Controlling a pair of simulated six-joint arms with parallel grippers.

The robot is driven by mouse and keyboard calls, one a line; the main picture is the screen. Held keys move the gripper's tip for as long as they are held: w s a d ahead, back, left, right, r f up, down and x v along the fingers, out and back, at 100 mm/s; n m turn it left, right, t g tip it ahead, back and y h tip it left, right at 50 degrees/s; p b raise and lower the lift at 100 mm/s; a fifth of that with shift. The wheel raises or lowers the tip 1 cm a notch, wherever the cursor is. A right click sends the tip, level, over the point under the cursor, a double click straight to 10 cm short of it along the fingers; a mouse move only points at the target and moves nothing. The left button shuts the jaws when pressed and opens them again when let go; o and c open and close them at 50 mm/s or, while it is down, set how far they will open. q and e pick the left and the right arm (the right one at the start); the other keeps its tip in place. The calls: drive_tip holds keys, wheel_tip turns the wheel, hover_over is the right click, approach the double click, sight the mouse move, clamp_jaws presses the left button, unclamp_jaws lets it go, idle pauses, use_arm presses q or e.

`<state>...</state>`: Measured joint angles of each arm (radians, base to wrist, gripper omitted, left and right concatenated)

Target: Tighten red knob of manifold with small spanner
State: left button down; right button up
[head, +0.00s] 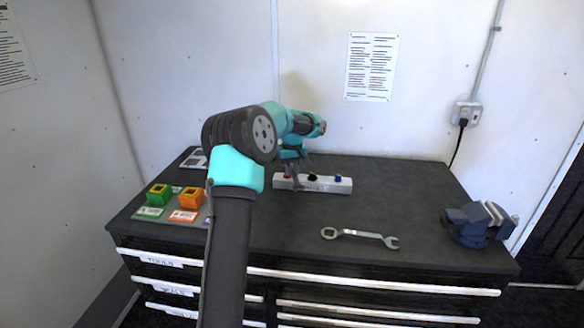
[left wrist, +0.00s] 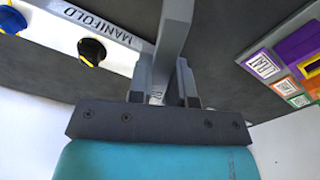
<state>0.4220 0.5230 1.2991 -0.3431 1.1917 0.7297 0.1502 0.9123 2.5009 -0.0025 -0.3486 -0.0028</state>
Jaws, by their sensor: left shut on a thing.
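The manifold (head: 325,185) is a pale grey block on the bench. Its red knob (head: 287,177) is at the left end, a black knob (head: 312,177) in the middle and a blue knob (head: 338,178) at the right. My left gripper (head: 292,168) is over the red-knob end. In the left wrist view, my left gripper (left wrist: 165,88) is shut on a grey bar, apparently the small spanner (left wrist: 172,38). The gripper hides the red knob there, so contact cannot be told. Another spanner (head: 358,236) lies on the bench front. My right gripper is not in view.
An orange block (head: 190,197) and a green block (head: 158,194) stand on labelled pads at the left. A blue vise (head: 478,224) is at the right edge of the dark bench (head: 405,200). The bench between manifold and vise is clear.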

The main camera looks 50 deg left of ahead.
use_arm(q)
drive_tip(key=shift+f, duration=2.5)
drive_tip(key=shift+s+a+m, duration=0.5)
drive_tip(key=shift+s+m, duration=0.05)
drive_tip(key=shift+m, duration=0.45)
drive_tip(key=shift+s+a+m, duration=0.45)
drive_tip(key=shift+s+m, duration=0.1)
drive_tip(key=shift+m, duration=0.45)
drive_tip(key=shift+s+a+m, duration=0.35)
drive_tip(key=shift+a+m, duration=0.25)
drive_tip(key=shift+m, duration=0.35)
drive_tip(key=shift+s+a+m, duration=0.3)
drive_tip(key=shift+a+m, duration=0.25)
drive_tip(key=shift+m, duration=0.4)
drive_tip(key=shift+s+a+m, duration=0.15)
drive_tip(key=shift+a+m, duration=0.55)
drive_tip(key=shift+m, duration=0.25)
drive_tip(key=shift+s+a+m, duration=0.1)
drive_tip(key=shift+a+m, duration=0.55)
drive_tip(key=shift+m, duration=0.3)
drive_tip(key=shift+w+a+m, duration=0.2)
drive_tip(key=shift+a+m, duration=1.15)
drive_tip(key=shift+m, duration=0.65)
drive_tip(key=shift+d, duration=0.15)
drive_tip(key=shift+s+d+n, duration=0.15)
drive_tip(key=shift+d+n, duration=0.35)
drive_tip(key=shift+n, duration=0.4)
drive_tip(key=shift+r, duration=3)
